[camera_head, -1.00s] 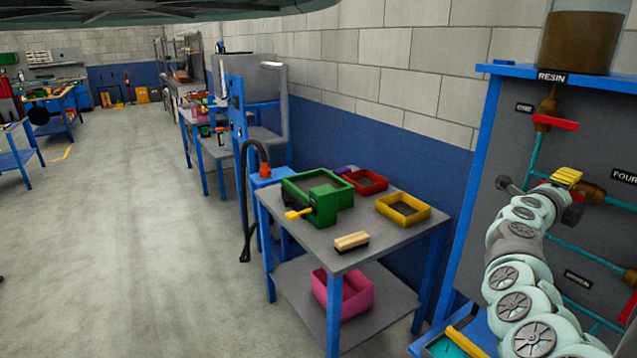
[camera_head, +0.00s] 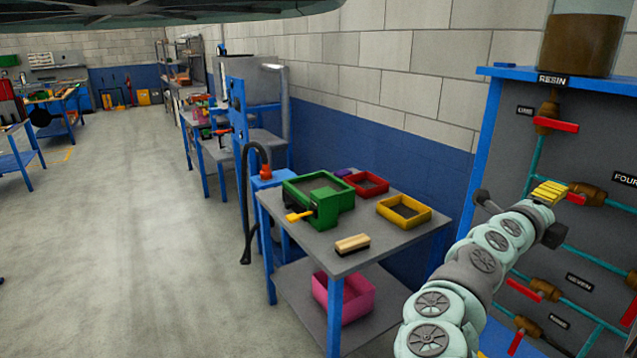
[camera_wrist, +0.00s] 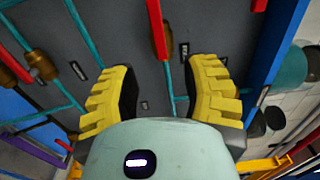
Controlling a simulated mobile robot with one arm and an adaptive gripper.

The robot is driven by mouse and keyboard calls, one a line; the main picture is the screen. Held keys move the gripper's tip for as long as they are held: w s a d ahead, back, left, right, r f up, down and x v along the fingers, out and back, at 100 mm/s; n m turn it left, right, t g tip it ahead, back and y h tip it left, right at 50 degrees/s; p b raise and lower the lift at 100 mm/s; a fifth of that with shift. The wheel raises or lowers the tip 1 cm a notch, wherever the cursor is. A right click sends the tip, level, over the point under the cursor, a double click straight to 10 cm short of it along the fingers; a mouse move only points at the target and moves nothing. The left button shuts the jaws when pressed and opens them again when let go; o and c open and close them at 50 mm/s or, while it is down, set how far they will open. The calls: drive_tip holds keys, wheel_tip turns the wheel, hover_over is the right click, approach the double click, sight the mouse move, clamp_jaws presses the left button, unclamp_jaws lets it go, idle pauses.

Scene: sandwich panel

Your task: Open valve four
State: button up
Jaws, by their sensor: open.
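Valve four is on the grey panel at the right of the head view, near the label FOUR (camera_head: 624,180). It has a brown body (camera_head: 588,194) and a red handle (camera_head: 576,199), partly behind my yellow fingertips. My gripper (camera_head: 549,192) is open, just left of that handle; contact cannot be told. In the wrist view my gripper (camera_wrist: 165,78) has its two yellow fingers wide apart with nothing between them but panel and pipe. A red handle on a brown valve body (camera_wrist: 160,38) lies ahead between the fingers; its label is unreadable.
Another red-handled valve (camera_head: 556,125) is above, under the RESIN tank (camera_head: 582,42). Valves near labels SEVEN (camera_head: 578,283) and NINE (camera_head: 558,321) are below. Teal pipes cross the panel. A blue-framed table (camera_head: 385,240) with trays stands left. The floor further left is clear.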

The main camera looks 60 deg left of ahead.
drive_tip(key=shift+s+a, duration=0.15)
drive_tip(key=shift+s, duration=0.55)
drive_tip(key=shift+s+a, duration=0.1)
drive_tip(key=shift+s, duration=0.55)
